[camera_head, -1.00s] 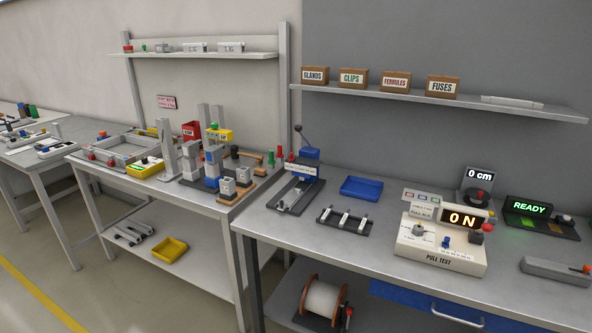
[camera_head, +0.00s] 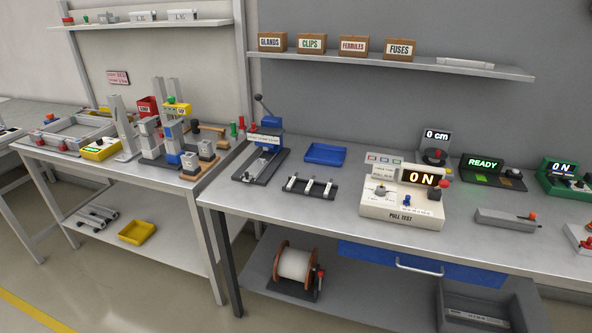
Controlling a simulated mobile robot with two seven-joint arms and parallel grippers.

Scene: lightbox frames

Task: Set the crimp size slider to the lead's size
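A crimp press with a blue head and an upright lever (camera_head: 266,125) stands at the left end of the right-hand bench. Its dark base with a pale rail (camera_head: 259,166) runs toward the front edge; any size slider on it is too small to make out. A dark rack with several pale posts (camera_head: 311,188) lies to its right, and I cannot tell whether a lead is in it. A spool with white windings (camera_head: 295,265) sits on the shelf below. Neither of my grippers is in view.
An empty blue tray (camera_head: 325,154) lies behind the rack. The pull test box (camera_head: 402,208) reads 0 N; behind it are a 0 cm display (camera_head: 437,138) and a READY display (camera_head: 483,164). The bench front (camera_head: 285,211) is bare. A blue drawer (camera_head: 350,252) hangs below.

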